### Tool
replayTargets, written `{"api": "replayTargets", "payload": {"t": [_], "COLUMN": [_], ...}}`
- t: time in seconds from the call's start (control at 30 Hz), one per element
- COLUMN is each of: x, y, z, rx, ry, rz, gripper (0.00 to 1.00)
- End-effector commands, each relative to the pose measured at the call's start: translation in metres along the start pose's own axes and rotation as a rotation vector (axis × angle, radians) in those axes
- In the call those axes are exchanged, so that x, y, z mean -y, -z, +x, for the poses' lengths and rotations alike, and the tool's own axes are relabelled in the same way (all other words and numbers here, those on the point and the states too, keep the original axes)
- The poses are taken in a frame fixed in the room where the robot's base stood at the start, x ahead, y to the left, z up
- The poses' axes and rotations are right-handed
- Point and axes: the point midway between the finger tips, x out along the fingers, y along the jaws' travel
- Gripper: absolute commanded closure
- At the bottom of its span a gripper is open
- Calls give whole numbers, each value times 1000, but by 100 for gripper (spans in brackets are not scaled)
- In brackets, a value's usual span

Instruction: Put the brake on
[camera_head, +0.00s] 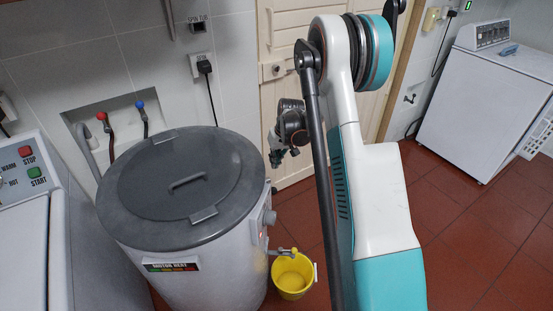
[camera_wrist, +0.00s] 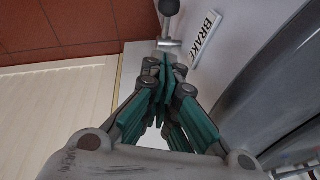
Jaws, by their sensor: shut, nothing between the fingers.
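The grey spin tub (camera_head: 215,275) stands at left centre in the head view, with its dark lid (camera_head: 150,195) on. In the wrist view a white label reading BRAKE (camera_wrist: 206,38) is on a pale surface beside the tub's curved grey wall (camera_wrist: 265,85). Next to the label is a lever with a dark round knob (camera_wrist: 169,7) and a metal shaft. My gripper (camera_wrist: 165,65) is shut and empty, its fingertips just short of the lever's metal part; I cannot tell whether they touch. In the head view my gripper (camera_head: 275,157) is just right of the tub's rim. The lever is not made out there.
A yellow bucket (camera_head: 291,276) stands on the red tiled floor below a small tap at the tub's right side. A wooden door (camera_head: 283,95) is behind my gripper. A control panel (camera_head: 25,170) is at left, and a white machine (camera_head: 480,95) stands at right.

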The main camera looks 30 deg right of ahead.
Motion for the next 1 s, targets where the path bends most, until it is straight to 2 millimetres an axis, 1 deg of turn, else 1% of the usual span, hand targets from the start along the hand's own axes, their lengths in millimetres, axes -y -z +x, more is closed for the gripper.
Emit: {"api": "replayTargets", "payload": {"t": [0.03, 0.2, 0.23, 0.4, 0.6, 1.0], "x": [0, -1, -1, -1, 0, 0], "y": [0, 0, 0, -19, -28, -28], "z": [14, 47, 52, 67, 75, 75], "rx": [0, 0, 0, 0, 0, -2], "ry": [0, 0, 0, 0, 0, 0], "rz": [-1, -1, -1, 0, 0, 0], "gripper": [100, 100, 100, 100, 100, 100]}}
